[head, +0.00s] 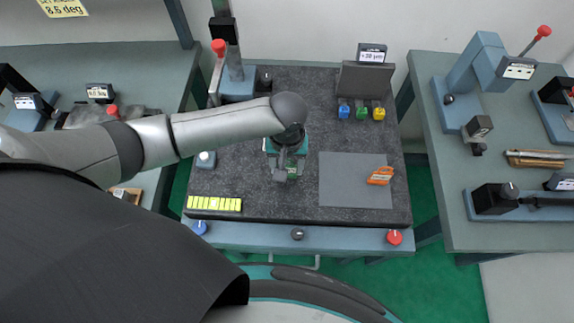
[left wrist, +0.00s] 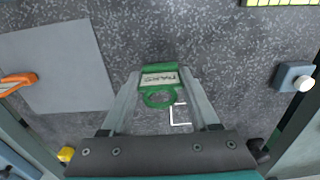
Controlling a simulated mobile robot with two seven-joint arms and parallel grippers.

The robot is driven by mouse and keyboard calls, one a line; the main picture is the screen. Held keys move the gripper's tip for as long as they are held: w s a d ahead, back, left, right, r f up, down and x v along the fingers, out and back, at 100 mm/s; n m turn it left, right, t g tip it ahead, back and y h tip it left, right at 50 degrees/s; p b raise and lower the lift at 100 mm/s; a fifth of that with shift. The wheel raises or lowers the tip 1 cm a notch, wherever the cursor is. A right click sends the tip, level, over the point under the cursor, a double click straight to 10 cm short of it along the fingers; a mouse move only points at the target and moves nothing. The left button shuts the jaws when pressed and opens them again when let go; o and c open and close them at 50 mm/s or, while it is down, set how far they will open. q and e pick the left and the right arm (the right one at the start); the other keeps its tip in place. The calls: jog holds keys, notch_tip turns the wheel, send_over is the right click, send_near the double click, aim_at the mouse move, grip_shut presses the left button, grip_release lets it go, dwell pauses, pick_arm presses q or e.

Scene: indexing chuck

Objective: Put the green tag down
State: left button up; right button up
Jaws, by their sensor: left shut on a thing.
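The green tag (left wrist: 160,79) has a white label with dark lettering and a ring at one end. It is between the fingers of my left gripper (left wrist: 160,88), which is shut on it, over the dark speckled table top (left wrist: 220,50). In the head view, my left gripper (head: 286,174) is over the middle of the table, left of the grey mat (head: 335,185), and a bit of the green tag (head: 292,171) shows at its tips. A white corner mark (left wrist: 181,122) shows beside the tag's ring. I cannot tell whether the tag touches the table. My right gripper is not in view.
An orange object (head: 380,176) lies on the grey mat. Blue (head: 344,111), green (head: 361,113) and yellow (head: 379,113) pieces stand before a grey block (head: 366,80). A yellow-green strip (head: 214,203) lies front left, and a small button box (head: 206,160) stands left.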

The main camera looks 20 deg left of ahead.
pick_arm(q)
jog(key=shift+f, duration=0.15)
jog(key=o, duration=1.3)
